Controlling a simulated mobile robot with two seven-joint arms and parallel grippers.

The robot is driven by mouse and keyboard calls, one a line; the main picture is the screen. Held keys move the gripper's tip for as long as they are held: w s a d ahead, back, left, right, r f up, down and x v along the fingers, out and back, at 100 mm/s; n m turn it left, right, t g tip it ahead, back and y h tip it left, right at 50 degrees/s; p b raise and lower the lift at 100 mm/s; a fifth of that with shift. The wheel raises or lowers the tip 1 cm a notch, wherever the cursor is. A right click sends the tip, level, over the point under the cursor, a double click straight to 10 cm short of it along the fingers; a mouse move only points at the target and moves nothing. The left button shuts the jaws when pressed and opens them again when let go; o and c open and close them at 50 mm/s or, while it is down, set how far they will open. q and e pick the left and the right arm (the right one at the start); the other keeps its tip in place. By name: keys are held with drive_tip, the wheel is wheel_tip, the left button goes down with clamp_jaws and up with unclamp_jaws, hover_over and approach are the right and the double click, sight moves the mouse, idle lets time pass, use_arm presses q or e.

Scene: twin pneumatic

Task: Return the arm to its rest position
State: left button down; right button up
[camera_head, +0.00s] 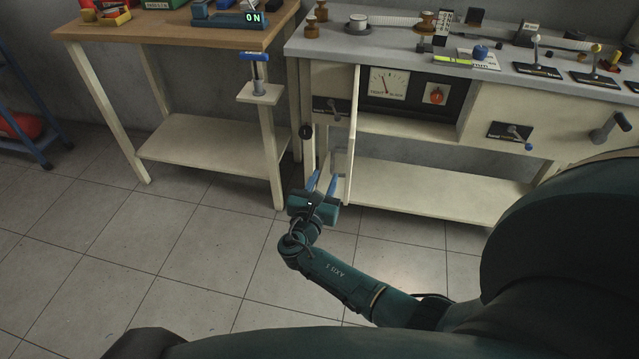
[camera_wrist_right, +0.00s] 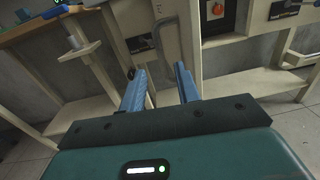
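My right arm reaches in from the lower right of the head view. Its right gripper (camera_head: 324,183) hangs above the tiled floor, in front of the grey-topped bench. The gripper has two blue fingers spread apart with nothing between them; they also show spread in the right wrist view (camera_wrist_right: 160,88). In the head view the fingertips appear close to the lower part of an open cream door panel (camera_head: 352,135). I cannot tell whether they touch it. My left gripper is not in view.
A blue rack (camera_head: 30,95) is far left. Floor (camera_head: 130,255) is clear at lower left.

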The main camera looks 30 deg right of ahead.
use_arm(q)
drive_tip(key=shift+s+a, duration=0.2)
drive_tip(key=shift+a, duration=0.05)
use_arm(e)
drive_tip(key=shift+s+a, duration=0.1)
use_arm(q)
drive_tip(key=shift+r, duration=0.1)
